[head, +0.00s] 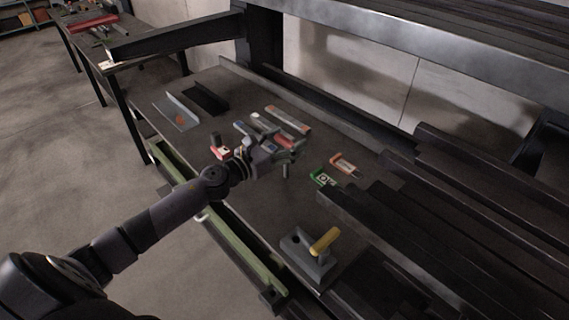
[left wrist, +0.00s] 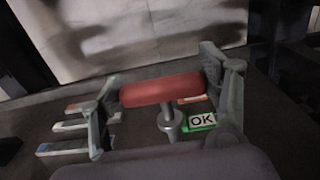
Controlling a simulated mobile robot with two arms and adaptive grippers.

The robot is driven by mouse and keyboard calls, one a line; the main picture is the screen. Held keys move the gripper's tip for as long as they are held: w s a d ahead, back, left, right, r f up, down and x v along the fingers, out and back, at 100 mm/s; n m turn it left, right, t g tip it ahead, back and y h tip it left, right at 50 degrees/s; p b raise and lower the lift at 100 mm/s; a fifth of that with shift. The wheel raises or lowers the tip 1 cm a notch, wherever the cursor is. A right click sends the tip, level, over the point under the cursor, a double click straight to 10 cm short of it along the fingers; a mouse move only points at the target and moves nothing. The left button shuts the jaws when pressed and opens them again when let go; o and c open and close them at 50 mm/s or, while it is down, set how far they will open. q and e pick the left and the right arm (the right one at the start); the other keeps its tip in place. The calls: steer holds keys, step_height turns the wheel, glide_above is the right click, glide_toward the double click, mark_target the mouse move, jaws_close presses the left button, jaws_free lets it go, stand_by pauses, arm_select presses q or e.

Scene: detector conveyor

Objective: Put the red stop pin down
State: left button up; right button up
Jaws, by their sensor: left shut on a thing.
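The red stop pin has a red bar handle (left wrist: 160,90) and a grey shaft with a wider lower end. In the left wrist view the handle lies across between the two fingers of my left gripper (left wrist: 163,97), which is shut on it. The shaft points down towards the dark bench. In the head view my left gripper (head: 284,151) is over the middle of the bench, with the red handle (head: 289,141) partly hidden by the fingers. I cannot tell whether the shaft touches the bench. My right gripper is not in view.
The dark bench (head: 255,205) holds a green OK tag (head: 322,178), an orange-and-white tag (head: 345,163) and a grey block (head: 306,262) with a yellow handle (head: 325,241). A grey angled plate (head: 176,113) lies at the far left. Dark conveyor beams (head: 420,240) stand at right.

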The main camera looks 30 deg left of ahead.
mark_target(286, 177)
arm_select(q)
step_height(286, 177, down, 3)
steer(key=shift+r, duration=0.15)
steer(key=shift+f, duration=0.25)
step_height(286, 177, down, 3)
steer(key=shift+f+b, duration=0.15)
steer(key=shift+b, duration=0.45)
steer(key=shift+f, duration=0.2)
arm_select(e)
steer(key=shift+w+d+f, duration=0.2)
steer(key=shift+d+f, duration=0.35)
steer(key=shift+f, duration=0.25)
arm_select(q)
steer(key=shift+f, duration=0.1)
steer(key=o, duration=1.3)
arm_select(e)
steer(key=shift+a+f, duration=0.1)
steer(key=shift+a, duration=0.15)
